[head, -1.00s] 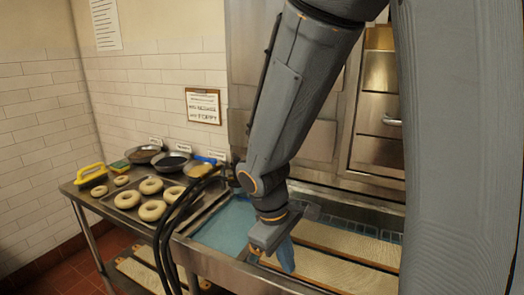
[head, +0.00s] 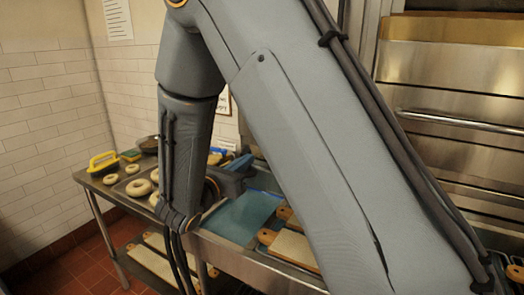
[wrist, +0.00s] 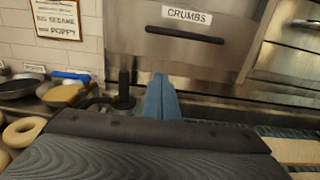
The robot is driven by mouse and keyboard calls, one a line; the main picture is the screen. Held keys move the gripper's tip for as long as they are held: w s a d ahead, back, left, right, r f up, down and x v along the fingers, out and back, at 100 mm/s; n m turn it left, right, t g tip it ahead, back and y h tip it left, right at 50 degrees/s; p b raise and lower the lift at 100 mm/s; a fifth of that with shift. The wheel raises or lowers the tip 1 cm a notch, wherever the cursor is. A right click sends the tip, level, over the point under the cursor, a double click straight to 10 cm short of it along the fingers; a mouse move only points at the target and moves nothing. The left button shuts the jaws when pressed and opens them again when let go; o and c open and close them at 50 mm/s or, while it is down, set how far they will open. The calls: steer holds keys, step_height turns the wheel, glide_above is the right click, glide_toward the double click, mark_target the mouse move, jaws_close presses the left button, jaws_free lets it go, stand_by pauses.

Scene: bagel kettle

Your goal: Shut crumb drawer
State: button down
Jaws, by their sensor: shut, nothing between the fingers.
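The crumb drawer (wrist: 211,58) is a steel front with a white CRUMBS label (wrist: 190,14) and a dark bar handle (wrist: 185,35) in the wrist view. How far it stands out is hard to tell. In the head view it is hidden behind my arm. My gripper (wrist: 160,80) is shut and empty, its blue fingers pointing toward the lower part of the drawer front, below the handle. Whether they touch it I cannot tell. In the head view the gripper (head: 240,164) is level above the blue basin, partly hidden by my arm.
A blue basin (head: 238,215) and wooden boards (head: 293,249) lie below the steel front. A dark upright post (wrist: 124,88) stands left of my fingers. A long bar handle (head: 460,120) is at right.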

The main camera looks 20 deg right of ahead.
steer(key=p+x, duration=0.5)
steer(key=x, duration=0.8)
steer(key=shift+w+d, duration=0.2)
steer(key=shift+d, duration=0.1)
steer(key=shift+f, duration=0.1)
